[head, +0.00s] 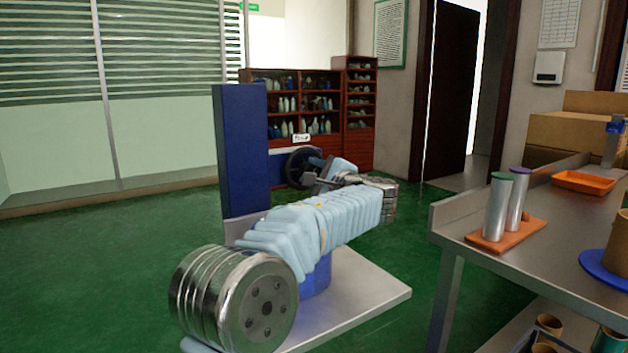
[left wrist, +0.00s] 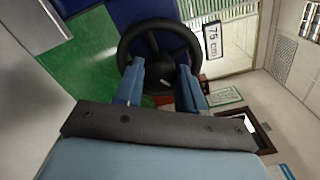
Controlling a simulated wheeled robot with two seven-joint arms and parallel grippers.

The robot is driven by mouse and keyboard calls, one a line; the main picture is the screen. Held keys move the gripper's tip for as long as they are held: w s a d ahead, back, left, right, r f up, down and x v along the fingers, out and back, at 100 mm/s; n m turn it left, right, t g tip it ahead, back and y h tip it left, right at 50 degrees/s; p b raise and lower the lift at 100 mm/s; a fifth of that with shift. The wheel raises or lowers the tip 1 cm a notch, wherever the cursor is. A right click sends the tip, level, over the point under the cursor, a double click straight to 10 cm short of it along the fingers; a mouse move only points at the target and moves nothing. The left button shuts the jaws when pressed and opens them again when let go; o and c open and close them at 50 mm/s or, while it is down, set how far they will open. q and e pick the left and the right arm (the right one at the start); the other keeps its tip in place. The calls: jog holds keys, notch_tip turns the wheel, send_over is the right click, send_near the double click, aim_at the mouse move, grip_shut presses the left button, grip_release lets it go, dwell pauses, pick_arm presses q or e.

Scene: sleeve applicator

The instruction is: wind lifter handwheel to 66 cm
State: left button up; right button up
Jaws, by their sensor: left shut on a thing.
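The lifter has a dark blue upright column (head: 240,150) on a pale base plate (head: 375,288). Its black handwheel (head: 290,165) sits on the column's far right side. In the left wrist view the handwheel (left wrist: 124,48) shows its dark rim and spokes. My left gripper (head: 317,175) is at the handwheel. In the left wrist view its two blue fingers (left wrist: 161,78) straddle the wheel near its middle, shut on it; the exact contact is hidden. A sign (left wrist: 213,40) beside the wheel reads 75 cm. My right gripper is not in view.
A steel table (head: 560,215) stands at the right, with two metal cylinders (head: 497,210) on an orange board and an orange tray (head: 585,182). A red-brown shelf (head: 360,125) with bottles stands behind the lifter. Green floor (head: 110,260) is clear at the left.

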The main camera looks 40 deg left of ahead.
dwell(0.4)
pick_arm(q)
jog(key=o, duration=1.1)
jog(key=shift+c, duration=0.2)
jog(key=shift+d, duration=0.1)
jog(key=v, duration=1.3)
jog(key=shift+d+b, duration=0.35)
jog(key=shift+b, duration=0.1)
jog(key=shift+s, duration=0.1)
